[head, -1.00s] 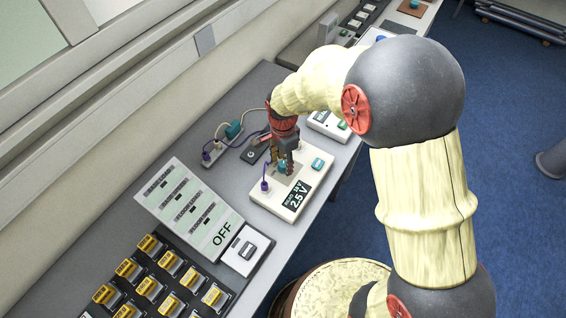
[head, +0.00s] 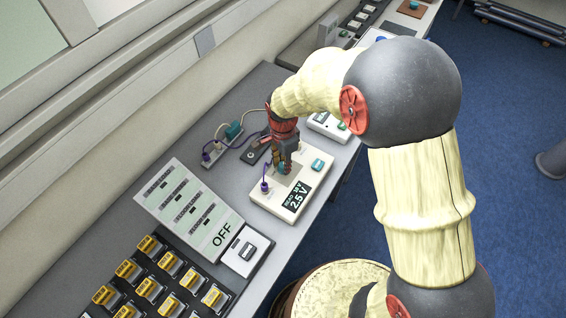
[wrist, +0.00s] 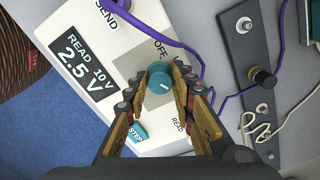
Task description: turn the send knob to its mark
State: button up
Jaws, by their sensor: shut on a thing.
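The teal round knob (wrist: 160,76) sits on a white meter box (head: 256,192), with OFF, SEND and READ lettered around it. A pale pointer line on the knob faces down and right in the wrist view, toward the READ side. My gripper (wrist: 160,88) is shut on the knob, one finger on each side. In the head view my gripper (head: 283,168) comes down on the box and mostly hides the knob. The black display (head: 297,196) shows READ 10 V and 2.5 V.
A teal STEP button (wrist: 138,133) is beside the gripper. A purple lead (wrist: 205,50) runs from a plug on the box. A grey strip with terminals (wrist: 250,65) lies at right. A grey panel reading OFF (head: 190,208) stands nearby.

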grip_shut()
jog(key=n+p, duration=0.1)
jog(key=n, duration=0.4)
jog(key=shift+n+p, duration=0.3)
jog(key=n+p, duration=0.1)
jog(key=n, duration=0.5)
jog(key=n+p, duration=0.1)
jog(key=n, duration=0.5)
jog(key=shift+d+n, duration=0.1)
jog(key=shift+n, duration=0.2)
jog(key=n, duration=0.5)
jog(key=shift+n+p, duration=0.3)
jog(key=o, duration=1)
grip_release()
